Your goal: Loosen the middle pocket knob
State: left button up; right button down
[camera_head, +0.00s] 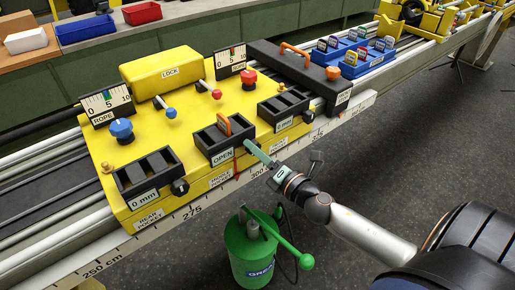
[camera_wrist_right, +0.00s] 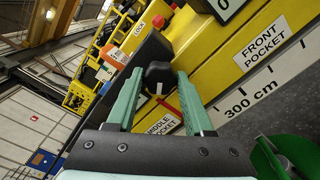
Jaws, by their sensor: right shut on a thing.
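The middle pocket is a black box with a label that reads OPEN (camera_head: 222,158) on the front of the yellow carriage (camera_head: 195,120). An orange-handled piece (camera_head: 223,125) stands in it. The middle pocket's black knob (camera_wrist_right: 158,74) shows between the green fingers in the right wrist view, with a white mark on its face. My right gripper (camera_head: 250,147) reaches to it from the lower right in the head view, its fingers closed on the knob's two sides. In the head view the fingers hide the knob. My left gripper is not in view.
The rear pocket (camera_head: 146,166), labelled 0 mm, has its own black knob (camera_head: 180,187). The front pocket (camera_head: 286,103) is to the right. A green canister (camera_head: 258,262) stands on the floor below the rail. A blue tray (camera_head: 352,60) lies at the back right.

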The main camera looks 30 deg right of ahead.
jog(key=n+p, duration=0.1)
jog(key=n, duration=0.4)
jog(key=shift+n, duration=0.7)
jog(key=shift+c, duration=1.4)
grip_release()
jog(key=s+d+b, duration=0.1)
jog(key=s+b, duration=0.4)
jog(key=s, duration=0.7)
jog(key=shift+s+b, duration=0.25)
jog(key=shift+b, duration=0.05)
